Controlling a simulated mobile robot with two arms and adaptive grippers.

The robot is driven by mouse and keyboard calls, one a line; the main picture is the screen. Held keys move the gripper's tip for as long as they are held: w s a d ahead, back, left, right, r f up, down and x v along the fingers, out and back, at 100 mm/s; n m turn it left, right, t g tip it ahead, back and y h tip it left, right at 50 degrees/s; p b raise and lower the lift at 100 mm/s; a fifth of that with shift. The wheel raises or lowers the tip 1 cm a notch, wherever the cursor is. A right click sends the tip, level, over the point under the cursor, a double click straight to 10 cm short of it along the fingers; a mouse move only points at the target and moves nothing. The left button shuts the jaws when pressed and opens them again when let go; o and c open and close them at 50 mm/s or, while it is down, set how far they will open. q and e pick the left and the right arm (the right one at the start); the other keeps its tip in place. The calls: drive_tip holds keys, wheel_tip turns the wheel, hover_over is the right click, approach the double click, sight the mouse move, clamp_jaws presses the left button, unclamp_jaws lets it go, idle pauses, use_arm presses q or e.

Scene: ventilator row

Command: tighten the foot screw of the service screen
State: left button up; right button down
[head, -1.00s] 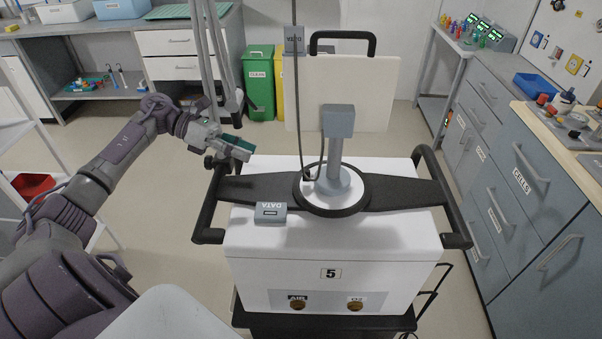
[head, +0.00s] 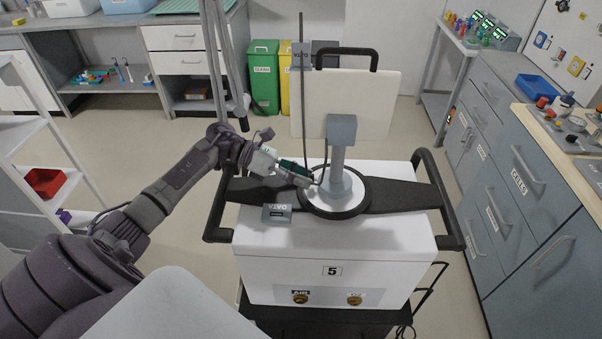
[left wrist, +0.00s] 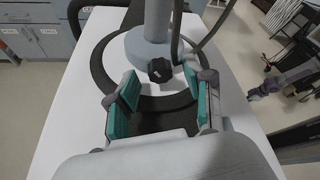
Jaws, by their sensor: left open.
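The service screen is a cream panel (head: 365,108) seen from behind, with a grey post (head: 338,165) rising from a round foot (head: 347,200) on the ventilator's white top. The foot screw is a dark lobed knob (left wrist: 160,69) at the base of the post in the left wrist view. My left gripper (head: 308,180) is just left of the post in the head view. In the left wrist view its teal-padded fingers (left wrist: 160,98) are open and empty, with the knob ahead of them, apart from the pads. In the head view the knob is hidden. My right gripper is not in view.
A dark cable (head: 301,100) hangs beside the post. Grey cabinets (head: 515,185) stand at the right; the floor between is clear.

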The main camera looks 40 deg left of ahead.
use_arm(q)
clamp_jaws()
drive_tip(key=shift+f+b, duration=0.15)
drive_tip(key=shift+b, duration=0.35)
drive_tip(key=m+t+b, duration=0.1)
drive_tip(key=b, duration=0.3)
drive_tip(key=m+t+y+b, duration=0.1)
drive_tip(key=m+b, duration=0.1)
drive_tip(key=b, duration=0.2)
drive_tip(key=m+y+b, duration=0.1)
drive_tip(key=b, duration=0.4)
drive_tip(key=shift+s+d+f+m+t, duration=0.1)
drive_tip(key=shift+s+f+m+t, duration=0.1)
drive_tip(key=shift+s+m+t, duration=0.15)
drive_tip(key=shift+w+r+m+t+b, duration=0.1)
drive_tip(key=shift+r+m+t+b, duration=0.2)
drive_tip(key=shift+b, duration=0.6)
unclamp_jaws()
drive_tip(key=shift+r, duration=0.1)
